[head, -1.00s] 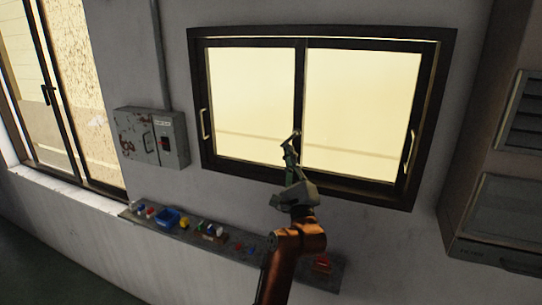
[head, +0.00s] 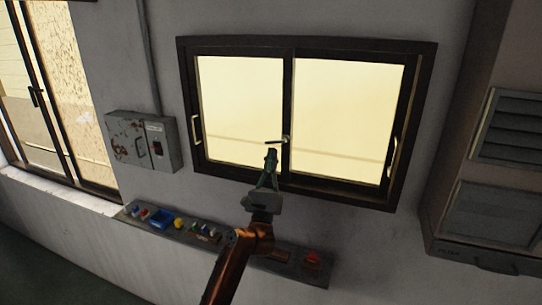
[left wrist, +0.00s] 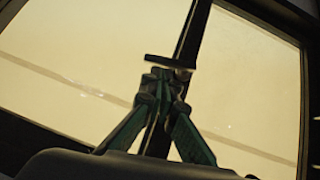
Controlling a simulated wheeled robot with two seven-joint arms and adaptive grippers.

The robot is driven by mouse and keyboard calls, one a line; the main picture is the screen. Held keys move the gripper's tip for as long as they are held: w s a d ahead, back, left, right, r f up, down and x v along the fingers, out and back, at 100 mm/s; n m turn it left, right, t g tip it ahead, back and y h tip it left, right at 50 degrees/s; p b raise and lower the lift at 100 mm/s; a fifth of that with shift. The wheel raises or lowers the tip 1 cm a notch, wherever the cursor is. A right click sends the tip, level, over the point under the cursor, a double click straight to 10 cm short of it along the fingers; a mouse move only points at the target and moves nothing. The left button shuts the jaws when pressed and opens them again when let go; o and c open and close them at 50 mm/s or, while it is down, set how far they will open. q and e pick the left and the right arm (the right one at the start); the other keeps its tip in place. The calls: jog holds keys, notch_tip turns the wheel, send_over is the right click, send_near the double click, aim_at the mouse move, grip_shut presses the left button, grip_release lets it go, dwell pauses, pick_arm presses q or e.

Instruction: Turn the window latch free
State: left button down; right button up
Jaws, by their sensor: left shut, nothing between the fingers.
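The window latch (head: 279,140) is a small dark lever on the middle stile of the sliding window (head: 307,47). In the head view it lies nearly level, its arm pointing left from a pale pivot. In the left wrist view the latch (left wrist: 170,63) is a dark crossbar over the stile. My left gripper (head: 271,153) is shut and empty, its fingertips just below the latch in the head view. In the wrist view the left gripper's fingertips (left wrist: 165,76) are close under the bar; I cannot tell whether they touch it. My right gripper is out of view.
A louvred cabinet (head: 465,175) stands at the right. Pale pull handles flank the window.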

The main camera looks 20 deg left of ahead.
pick_arm(q)
jog(key=w+d+f+b+v, duration=0.1)
jog(key=b+v, duration=0.3)
jog(key=v, duration=0.8)
jog(key=shift+w+f, duration=0.25)
jog(key=shift+f, duration=0.15)
